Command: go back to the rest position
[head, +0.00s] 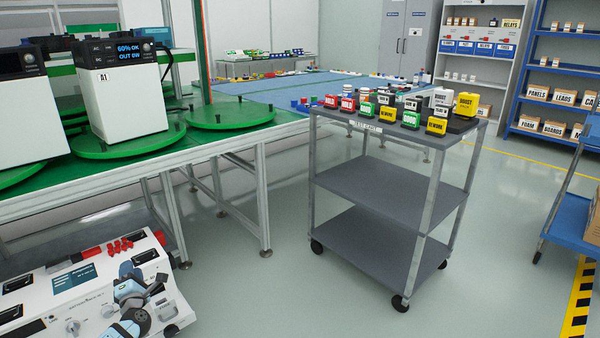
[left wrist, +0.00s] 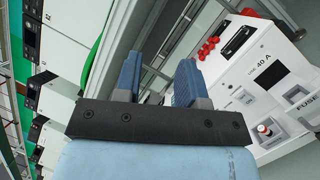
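My left gripper (head: 142,284) shows low at the left of the head view, in front of a white test unit with red plugs (head: 88,283). In the left wrist view its two blue fingers (left wrist: 158,80) stand apart with nothing between them, so it is open and empty. The white unit (left wrist: 262,75) lies beyond the fingers to the right there. My right gripper is in neither view.
A green turntable line (head: 165,155) runs along the left, carrying white boxes with displays (head: 122,100). A grey cart (head: 375,190) with small coloured blocks on top stands at centre right. A blue cart (head: 570,225) is at the right edge. Floor between line and grey cart is clear.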

